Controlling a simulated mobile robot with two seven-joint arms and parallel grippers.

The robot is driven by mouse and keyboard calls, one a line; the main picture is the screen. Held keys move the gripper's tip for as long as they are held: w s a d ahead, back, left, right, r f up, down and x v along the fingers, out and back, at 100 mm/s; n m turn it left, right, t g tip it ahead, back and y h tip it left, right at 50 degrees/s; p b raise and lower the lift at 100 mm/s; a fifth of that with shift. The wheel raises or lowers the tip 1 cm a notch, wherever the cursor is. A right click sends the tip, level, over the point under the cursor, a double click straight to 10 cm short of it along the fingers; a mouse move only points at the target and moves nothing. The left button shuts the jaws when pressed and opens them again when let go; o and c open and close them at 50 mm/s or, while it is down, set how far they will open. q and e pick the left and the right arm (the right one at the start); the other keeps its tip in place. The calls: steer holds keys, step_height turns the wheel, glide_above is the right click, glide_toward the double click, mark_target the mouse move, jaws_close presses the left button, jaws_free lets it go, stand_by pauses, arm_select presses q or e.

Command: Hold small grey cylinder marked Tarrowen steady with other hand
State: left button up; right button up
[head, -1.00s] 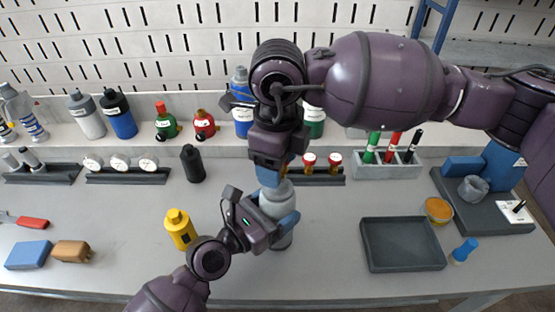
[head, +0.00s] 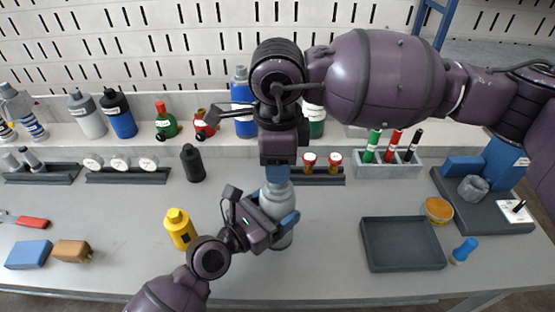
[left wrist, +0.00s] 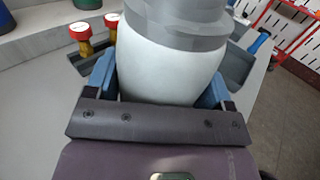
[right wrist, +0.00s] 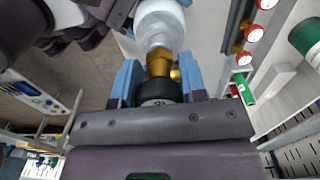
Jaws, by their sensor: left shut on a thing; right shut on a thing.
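The small grey cylinder (head: 273,201) stands upright on the bench at the middle; no name is readable on it. My left gripper (head: 272,214) is shut around its body from the front left, and in the left wrist view the pale body (left wrist: 170,65) sits between the blue fingers. My right gripper (head: 277,175) points down from above at the cylinder's top. In the right wrist view its fingers are shut on a dark valve knob (right wrist: 160,92) above a brass valve (right wrist: 159,63). The head view hides the valve behind the right gripper.
A yellow cylinder (head: 180,229) stands close left of my left gripper. A black cylinder (head: 193,163) stands behind it. An empty dark tray (head: 402,267) lies to the right. Red-topped brass parts (head: 334,161) sit in a rack behind. Bench between cylinder and tray is clear.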

steer(key=shift+n, duration=0.5)
steer(key=n, duration=0.6)
stand_by(0.3)
steer(key=n, duration=0.6)
stand_by(0.4)
steer(key=shift+n, duration=0.6)
steer(key=n, duration=0.4)
steer(key=shift+n, duration=0.4)
